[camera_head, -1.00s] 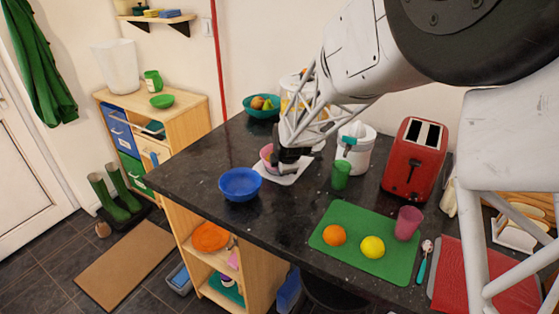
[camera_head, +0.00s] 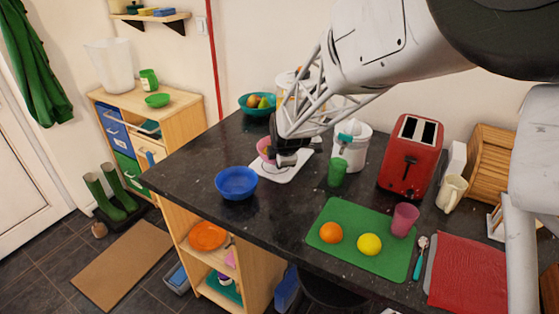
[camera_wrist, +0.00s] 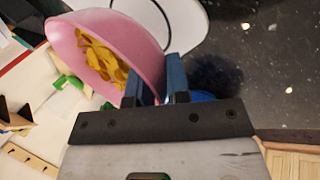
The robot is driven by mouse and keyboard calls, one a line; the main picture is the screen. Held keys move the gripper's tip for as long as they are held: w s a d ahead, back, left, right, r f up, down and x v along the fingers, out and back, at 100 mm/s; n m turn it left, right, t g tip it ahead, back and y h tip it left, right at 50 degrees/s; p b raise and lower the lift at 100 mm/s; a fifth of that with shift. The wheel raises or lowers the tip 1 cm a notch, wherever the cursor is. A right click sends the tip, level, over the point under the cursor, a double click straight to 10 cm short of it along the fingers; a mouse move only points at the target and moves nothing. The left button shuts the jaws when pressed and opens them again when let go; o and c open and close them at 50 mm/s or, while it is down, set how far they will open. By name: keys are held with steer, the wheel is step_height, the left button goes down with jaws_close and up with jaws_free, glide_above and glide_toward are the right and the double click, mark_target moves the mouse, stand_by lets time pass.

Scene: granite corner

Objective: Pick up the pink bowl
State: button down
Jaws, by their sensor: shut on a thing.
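The pink bowl (camera_head: 264,147) is at the white flat plate-like base (camera_head: 296,168) on the dark counter, partly hidden by my gripper (camera_head: 282,158). In the wrist view the pink bowl (camera_wrist: 125,40) fills the upper left and holds yellow pieces. My gripper (camera_wrist: 158,82) is shut on the bowl's rim, with its blue-padded fingers on the wall. The bowl looks tilted in that view. I cannot tell for sure whether its bottom is clear of the white base.
A blue bowl (camera_head: 236,183) stands just left and in front. A teal fruit bowl (camera_head: 250,106) is behind. A white juicer (camera_head: 352,146) and green cup (camera_head: 337,172) stand to the right. A green board (camera_head: 350,255) holds an orange, a lemon and a pink cup.

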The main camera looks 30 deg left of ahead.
steer(key=s+d, duration=0.3)
steer(key=s+d+r, duration=0.1)
steer(key=s+d, duration=0.5)
steer(key=s, duration=0.1)
steer(key=shift+s+d+r, duration=0.1)
steer(key=shift+d+r, duration=0.1)
stand_by(0.7)
steer(key=shift+s+d+r, duration=0.1)
steer(key=shift+s+d, duration=0.4)
steer(key=shift+s, duration=0.2)
steer(key=s+d, duration=1.4)
steer(key=s, duration=0.3)
steer(key=shift+d+f, duration=0.35)
steer(key=shift+f, duration=0.05)
steer(key=shift+w+a+f, duration=0.25)
steer(key=shift+w+a, duration=1.6)
steer(key=shift+w, duration=0.1)
steer(key=shift+w+a+f, duration=0.25)
steer(key=shift+w+a, duration=1.55)
steer(key=shift+w, duration=0.15)
steer(key=shift+w+a+f, duration=0.25)
steer(key=shift+w+a, duration=1.6)
steer(key=shift+w, duration=0.1)
